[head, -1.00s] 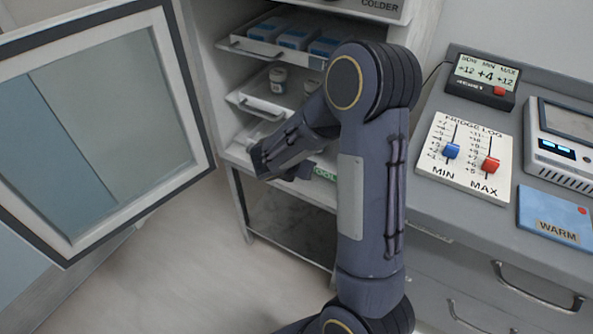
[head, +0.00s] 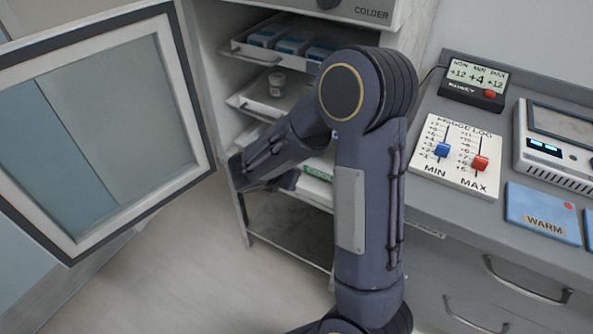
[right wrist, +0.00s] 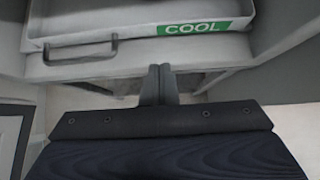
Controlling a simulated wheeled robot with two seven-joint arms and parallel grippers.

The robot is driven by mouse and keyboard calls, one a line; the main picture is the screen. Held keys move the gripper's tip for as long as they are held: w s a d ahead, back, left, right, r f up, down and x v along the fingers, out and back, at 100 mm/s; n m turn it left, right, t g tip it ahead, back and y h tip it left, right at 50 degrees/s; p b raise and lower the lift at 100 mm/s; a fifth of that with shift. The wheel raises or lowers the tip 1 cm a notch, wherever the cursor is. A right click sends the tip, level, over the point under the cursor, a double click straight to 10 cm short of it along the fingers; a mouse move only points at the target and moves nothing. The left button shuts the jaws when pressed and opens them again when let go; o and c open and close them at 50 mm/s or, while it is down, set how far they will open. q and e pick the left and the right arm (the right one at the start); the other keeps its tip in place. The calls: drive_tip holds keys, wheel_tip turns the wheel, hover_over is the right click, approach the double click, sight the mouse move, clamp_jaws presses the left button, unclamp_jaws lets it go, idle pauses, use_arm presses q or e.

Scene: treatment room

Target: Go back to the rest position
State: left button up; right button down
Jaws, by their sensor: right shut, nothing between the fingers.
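My right arm crosses the middle of the head view, with its wrist end in front of the fridge's lower left side. Its fingertips are hidden or hard to make out there. In the right wrist view my right gripper (right wrist: 158,72) is shut and empty, its two fingers together just in front of the fridge's bottom edge, near the green COOL label (right wrist: 193,27). That label also shows partly behind my arm in the head view (head: 318,173). My left gripper is not in view.
The fridge door (head: 112,130) stands open at left. The fridge holds a top tray (head: 250,52) with blue boxes and a middle tray (head: 247,103) with a small jar (head: 277,83). The counter at right bears a FRIDGE LOG board (head: 457,155), a display (head: 474,83) and a WARM pad (head: 543,213).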

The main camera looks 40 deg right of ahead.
drive_tip(key=p+v, duration=0.1)
drive_tip(key=v, duration=0.5)
